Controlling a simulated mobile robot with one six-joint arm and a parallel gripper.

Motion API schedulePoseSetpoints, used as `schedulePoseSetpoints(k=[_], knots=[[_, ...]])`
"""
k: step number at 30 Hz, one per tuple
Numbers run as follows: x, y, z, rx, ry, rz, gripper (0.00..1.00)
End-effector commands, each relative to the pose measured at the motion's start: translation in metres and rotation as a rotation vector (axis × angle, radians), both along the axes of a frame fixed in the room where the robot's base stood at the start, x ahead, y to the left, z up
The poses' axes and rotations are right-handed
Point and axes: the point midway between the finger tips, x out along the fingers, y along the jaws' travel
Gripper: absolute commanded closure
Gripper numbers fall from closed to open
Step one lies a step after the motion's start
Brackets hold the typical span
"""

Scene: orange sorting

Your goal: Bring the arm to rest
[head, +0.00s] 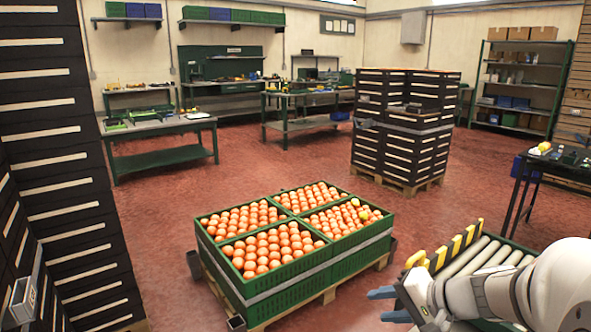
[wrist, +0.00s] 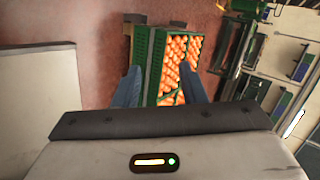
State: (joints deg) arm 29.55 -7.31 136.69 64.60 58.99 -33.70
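My arm (head: 500,295) reaches in from the lower right of the head view. My gripper (head: 378,305) is at its left end, with two blue fingers pointing left, near the right side of the orange crates. In the wrist view my gripper (wrist: 158,66) shows its two blue fingers spread apart with nothing held between them. The green crates (head: 290,285) hold many oranges and stand on a wooden pallet (head: 330,295). Their oranges (wrist: 176,65) show beyond and between the fingers in the wrist view, apart from them.
A roller conveyor (head: 480,262) with yellow-black markings lies beside my arm. A dark table (head: 520,190) stands at the right. Stacked black crates (head: 400,130) stand on a pallet behind. A tall dark stack (head: 65,150) fills the left. The red floor (head: 240,170) between is clear.

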Motion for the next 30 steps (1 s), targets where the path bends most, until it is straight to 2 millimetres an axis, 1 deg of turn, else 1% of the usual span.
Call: schedulePoseSetpoints(k=[1, 3, 7, 9, 12, 15, 18, 22, 30], knots=[[-0.014, 0.016, 0.032, -0.055, 0.034, 0.067, 0.62], [-0.034, 0.03, 0.046, -0.139, 0.088, 0.147, 0.62], [-0.068, 0.043, 0.075, -0.318, 0.162, 0.275, 0.62], [-0.084, 0.045, 0.093, -0.423, 0.187, 0.331, 0.62], [-0.102, 0.041, 0.119, -0.575, 0.204, 0.398, 0.62], [-0.114, 0.035, 0.142, -0.71, 0.2, 0.443, 0.62], [-0.119, 0.029, 0.16, -0.813, 0.187, 0.469, 0.62], [-0.122, 0.026, 0.17, -0.889, 0.172, 0.484, 0.62], [-0.122, 0.024, 0.169, -0.91, 0.169, 0.486, 0.62]])
